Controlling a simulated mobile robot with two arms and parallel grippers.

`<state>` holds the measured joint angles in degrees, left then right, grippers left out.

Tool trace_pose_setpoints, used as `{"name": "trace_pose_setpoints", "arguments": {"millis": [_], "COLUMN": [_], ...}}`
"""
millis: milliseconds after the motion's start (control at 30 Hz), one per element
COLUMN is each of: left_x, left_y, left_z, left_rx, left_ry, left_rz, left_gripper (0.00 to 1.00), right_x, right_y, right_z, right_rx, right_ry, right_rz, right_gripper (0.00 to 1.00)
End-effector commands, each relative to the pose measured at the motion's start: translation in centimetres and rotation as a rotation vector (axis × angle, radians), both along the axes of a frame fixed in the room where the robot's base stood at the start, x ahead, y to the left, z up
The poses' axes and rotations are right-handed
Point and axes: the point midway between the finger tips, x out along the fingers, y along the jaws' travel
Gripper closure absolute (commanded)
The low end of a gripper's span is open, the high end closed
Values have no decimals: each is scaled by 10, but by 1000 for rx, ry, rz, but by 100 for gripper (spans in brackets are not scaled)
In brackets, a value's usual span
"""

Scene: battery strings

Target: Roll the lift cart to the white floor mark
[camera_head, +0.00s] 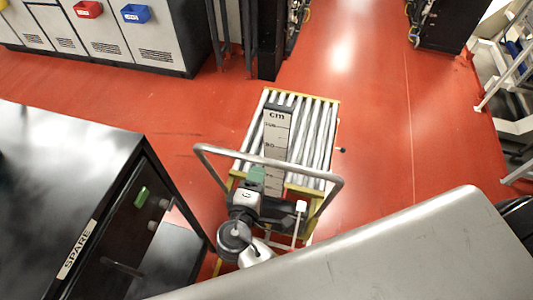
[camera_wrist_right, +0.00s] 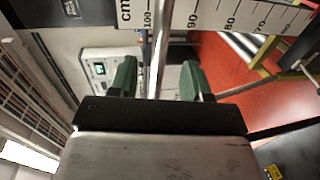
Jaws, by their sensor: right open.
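The lift cart stands on the red floor with a top of silver rollers (camera_head: 318,135) in a yellow frame. Its bent metal push handle (camera_head: 325,177) faces me. A dark upright with a cm scale (camera_head: 277,140) shows at the cart; the scale also shows in the right wrist view (camera_wrist_right: 240,17). My right gripper (camera_head: 257,177) is at the handle. In the right wrist view its green fingers (camera_wrist_right: 158,80) are apart, with a metal bar (camera_wrist_right: 160,50) between them, seemingly the handle. I cannot make out a white floor mark. My left gripper is out of view.
A black cabinet marked SPARE (camera_head: 77,248) stands close on the left. Grey cabinets (camera_head: 155,38) with red and blue bins line the back left. Black racks stand behind the cart and at top right. White framing (camera_head: 505,70) is at right. Open red floor (camera_head: 375,90) lies beyond and right.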

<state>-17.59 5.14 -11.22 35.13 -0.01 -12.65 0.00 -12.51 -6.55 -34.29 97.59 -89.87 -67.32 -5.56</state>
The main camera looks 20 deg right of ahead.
Motion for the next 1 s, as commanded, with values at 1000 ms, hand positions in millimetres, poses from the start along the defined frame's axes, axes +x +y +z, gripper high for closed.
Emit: {"name": "trace_pose_setpoints", "arguments": {"millis": [1000], "left_x": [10], "left_y": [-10], "left_z": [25], "left_rx": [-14], "left_ry": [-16], "left_rz": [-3], "left_gripper": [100], "right_x": [55], "right_y": [-38], "right_z": [-13], "right_rx": [1], "right_ry": [1], "right_rz": [0], "right_gripper": [88]}}
